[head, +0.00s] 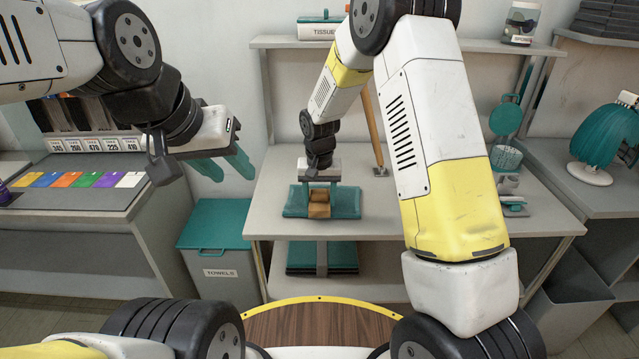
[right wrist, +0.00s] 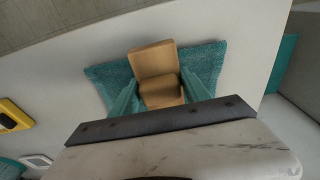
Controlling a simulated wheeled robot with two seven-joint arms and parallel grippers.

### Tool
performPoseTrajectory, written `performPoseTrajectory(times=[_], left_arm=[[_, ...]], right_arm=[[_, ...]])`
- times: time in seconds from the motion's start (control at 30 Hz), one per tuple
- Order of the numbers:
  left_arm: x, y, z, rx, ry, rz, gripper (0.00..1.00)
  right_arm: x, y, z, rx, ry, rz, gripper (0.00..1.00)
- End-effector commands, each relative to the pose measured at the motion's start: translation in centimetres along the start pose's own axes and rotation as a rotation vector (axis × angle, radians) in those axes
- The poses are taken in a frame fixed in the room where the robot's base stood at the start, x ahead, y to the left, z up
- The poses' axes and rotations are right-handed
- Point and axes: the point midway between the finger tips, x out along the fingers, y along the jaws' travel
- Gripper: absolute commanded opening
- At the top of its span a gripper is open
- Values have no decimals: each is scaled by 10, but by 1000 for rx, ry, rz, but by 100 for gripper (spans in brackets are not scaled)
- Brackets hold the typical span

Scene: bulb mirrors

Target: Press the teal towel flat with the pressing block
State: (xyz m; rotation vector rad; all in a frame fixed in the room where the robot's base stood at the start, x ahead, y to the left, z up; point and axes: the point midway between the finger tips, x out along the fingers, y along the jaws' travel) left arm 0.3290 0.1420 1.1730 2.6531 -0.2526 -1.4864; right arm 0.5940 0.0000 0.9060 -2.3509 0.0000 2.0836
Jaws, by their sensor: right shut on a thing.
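The teal towel (head: 345,202) lies on the grey table in the head view. It also shows in the right wrist view (right wrist: 205,65), spread out under the block. The pressing block (head: 319,208) is tan and sits over the middle of the towel; it also shows in the right wrist view (right wrist: 152,62). My right gripper (head: 320,190) points down over the towel, its teal fingers (right wrist: 160,95) on either side of the block and shut on it. Whether the block presses on the towel cannot be told. My left gripper (head: 235,165) is raised at the left, empty, with its fingers apart.
A tissue box (head: 318,28) is on the shelf above. Small teal and grey items (head: 512,200) stand at the table's right. Folded teal things (head: 322,256) lie on the lower shelf.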

Motion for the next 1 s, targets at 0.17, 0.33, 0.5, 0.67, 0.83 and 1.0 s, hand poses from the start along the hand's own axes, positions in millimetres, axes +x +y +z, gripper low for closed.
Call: performPoseTrajectory(times=[0.17,0.33,0.5,0.67,0.83,1.0], left_arm=[[0,0,0,0,0,0,40],[0,0,0,0,0,0,40],[0,0,0,0,0,0,40],[0,0,0,0,0,0,40],[0,0,0,0,0,0,40],[0,0,0,0,0,0,40]], right_arm=[[3,0,0,0,1,0,16],[7,0,0,0,1,0,16],[10,0,1,0,1,0,16],[12,0,1,0,1,0,16],[12,0,2,0,0,0,16],[13,0,2,0,0,0,16]])
